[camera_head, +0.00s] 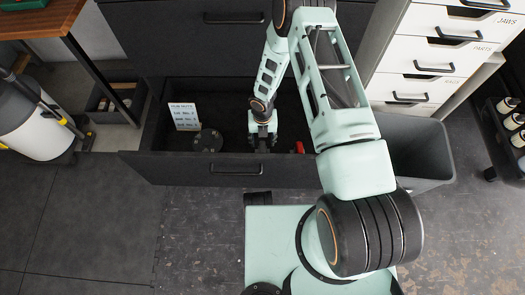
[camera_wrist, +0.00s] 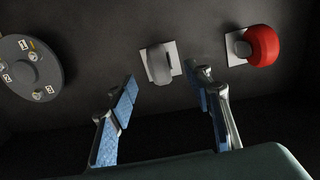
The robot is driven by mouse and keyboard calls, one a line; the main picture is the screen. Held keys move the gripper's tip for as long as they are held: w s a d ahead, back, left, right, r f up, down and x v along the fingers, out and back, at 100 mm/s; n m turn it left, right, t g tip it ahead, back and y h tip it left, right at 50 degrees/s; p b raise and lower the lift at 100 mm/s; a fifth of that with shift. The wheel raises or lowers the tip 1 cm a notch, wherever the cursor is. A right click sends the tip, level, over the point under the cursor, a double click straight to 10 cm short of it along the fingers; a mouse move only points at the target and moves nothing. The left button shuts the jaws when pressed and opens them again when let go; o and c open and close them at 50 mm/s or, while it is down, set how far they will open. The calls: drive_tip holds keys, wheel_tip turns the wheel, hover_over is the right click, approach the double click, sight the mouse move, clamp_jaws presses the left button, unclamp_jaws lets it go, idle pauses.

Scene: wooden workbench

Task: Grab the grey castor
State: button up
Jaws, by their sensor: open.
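The grey castor (camera_wrist: 160,65) lies on the dark drawer floor in the wrist view, with a pale square plate beside and under its wheel. My gripper (camera_wrist: 166,88) is open, and its blue-padded fingers stand to the left and right of the castor's near side. The castor appears just beyond the fingertips, with nothing held between them. In the head view my gripper (camera_head: 264,149) reaches down into the open drawer, and I cannot make out the grey castor there.
A red castor (camera_wrist: 263,46) with a pale plate lies right of the grey one; it also shows in the head view (camera_head: 299,147). A dark round disc (camera_wrist: 30,68) lies to the left. A white note card (camera_head: 185,115) stands in the drawer (camera_head: 165,165), whose walls surround my gripper.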

sight(262, 146)
wheel_tip(262, 146, down, 6)
drive_tip(key=shift+s+r+b, duration=0.1)
drive_tip(key=shift+s+b, duration=0.05)
drive_tip(key=shift+b, duration=1)
drive_tip(key=shift+c, duration=0.4)
clamp_jaws()
